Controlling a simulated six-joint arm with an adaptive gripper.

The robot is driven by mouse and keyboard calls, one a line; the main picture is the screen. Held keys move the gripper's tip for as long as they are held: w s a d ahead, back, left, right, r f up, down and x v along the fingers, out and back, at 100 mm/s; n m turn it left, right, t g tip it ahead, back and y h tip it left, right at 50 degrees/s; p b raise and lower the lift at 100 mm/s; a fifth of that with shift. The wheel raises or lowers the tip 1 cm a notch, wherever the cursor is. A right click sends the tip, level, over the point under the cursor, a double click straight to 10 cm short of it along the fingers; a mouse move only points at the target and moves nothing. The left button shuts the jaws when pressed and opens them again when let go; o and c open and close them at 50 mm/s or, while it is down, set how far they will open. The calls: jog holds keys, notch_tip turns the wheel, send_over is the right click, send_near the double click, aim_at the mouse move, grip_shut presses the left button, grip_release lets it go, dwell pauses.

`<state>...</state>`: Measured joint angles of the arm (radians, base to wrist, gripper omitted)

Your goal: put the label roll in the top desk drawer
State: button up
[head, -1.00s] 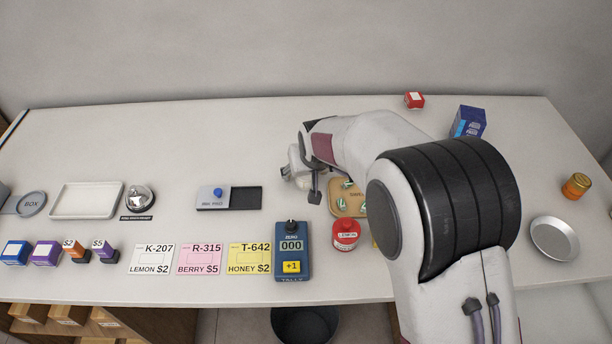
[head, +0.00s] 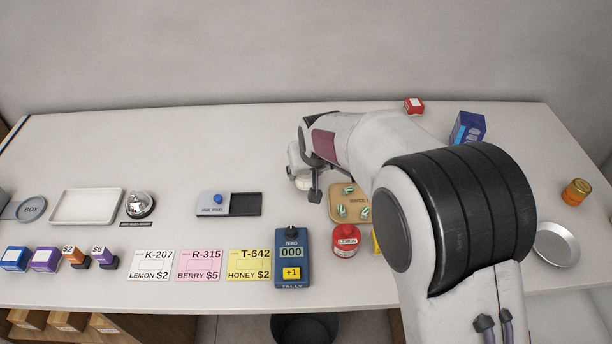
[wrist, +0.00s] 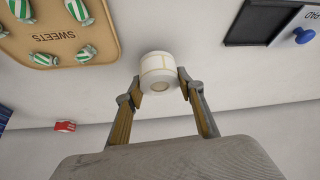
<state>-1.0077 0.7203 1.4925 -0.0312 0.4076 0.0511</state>
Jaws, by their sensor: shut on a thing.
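The label roll (wrist: 157,72) is a white roll with faint yellowish label outlines. In the wrist view it sits between the two fingertips of my gripper (wrist: 160,84), which is shut on it. In the head view my gripper (head: 304,180) is over the middle of the counter, left of the sweets tray, and its hold is hard to make out there. I cannot tell whether the roll is clear of the counter. The top desk drawer cannot be made out; only wooden box-like fronts (head: 70,320) show below the counter's front left edge.
The sweets tray (head: 342,208) is right of my gripper and the ink pad (head: 228,204) left. A dark bin (head: 305,327) stands below. The counter's back left is clear.

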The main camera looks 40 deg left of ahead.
notch_tip(320, 180, up, 8)
jog(key=shift+f, duration=0.2)
dwell(0.9)
